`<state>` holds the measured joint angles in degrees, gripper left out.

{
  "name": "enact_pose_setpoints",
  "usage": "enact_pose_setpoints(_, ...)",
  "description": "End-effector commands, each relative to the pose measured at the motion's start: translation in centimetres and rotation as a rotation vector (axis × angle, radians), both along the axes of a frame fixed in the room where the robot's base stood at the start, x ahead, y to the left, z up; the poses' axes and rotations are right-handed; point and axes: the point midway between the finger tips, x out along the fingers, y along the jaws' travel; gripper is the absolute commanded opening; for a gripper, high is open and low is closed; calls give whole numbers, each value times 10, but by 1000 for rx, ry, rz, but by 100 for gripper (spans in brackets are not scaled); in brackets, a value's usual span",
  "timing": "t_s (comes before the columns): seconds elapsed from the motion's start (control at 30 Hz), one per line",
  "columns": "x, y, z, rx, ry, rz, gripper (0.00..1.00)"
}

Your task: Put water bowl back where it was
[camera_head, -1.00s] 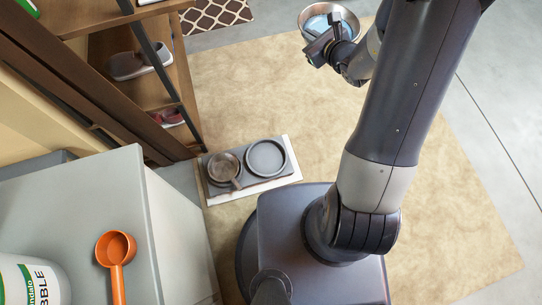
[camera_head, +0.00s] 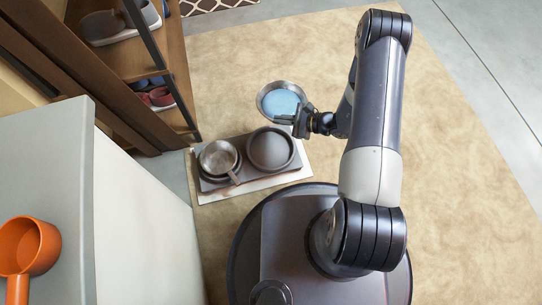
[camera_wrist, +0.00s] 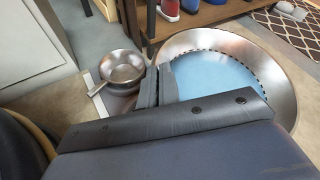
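The water bowl (camera_head: 268,102) is a wide metal bowl with blue water inside. My gripper (camera_head: 299,122) is shut on its near right rim in the head view and holds it just behind the feeding stand. The wrist view shows the bowl (camera_wrist: 283,80) large at right, its rim at the gripper fingers (camera_wrist: 158,86). The dark grey feeding stand (camera_head: 246,174) has a round, empty-looking dark seat (camera_head: 270,149) at right. A smaller metal bowl (camera_head: 218,158) sits at its left, with a handle-like piece across its front edge.
The stand is on a pale mat (camera_head: 262,184) on the beige rug (camera_head: 455,150). A wooden shelf (camera_head: 178,75) with shoes stands close at left. A grey cabinet (camera_head: 120,200) with an orange scoop (camera_head: 30,245) is at front left. The rug at right is clear.

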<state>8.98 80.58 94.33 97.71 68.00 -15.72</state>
Motion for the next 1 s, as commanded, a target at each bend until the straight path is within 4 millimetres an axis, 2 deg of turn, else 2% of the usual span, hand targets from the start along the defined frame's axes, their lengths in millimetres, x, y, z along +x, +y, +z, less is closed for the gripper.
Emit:
enact_pose_setpoints(0.03, -10, 5, -34, 2, 0, 38, 0)
enact_pose_setpoints(0.1, -24, 10, -60, 2, -1, 86, 0)
enact_pose_setpoints(0.23, -44, 17, -94, 2, -5, 156, 0)
enact_pose_setpoints(0.3, -52, 20, -106, 2, -4, 181, 0)
enact_pose_setpoints(0.47, -62, 22, -121, 1, -7, 212, 0)
enact_pose_setpoints(0.57, -63, 23, -132, 0, -8, 216, 0)
enact_pose_setpoints(0.8, -63, 23, -175, 1, -7, 215, 0)
enact_pose_setpoints(1.0, -63, 23, -192, 1, -7, 214, 0)
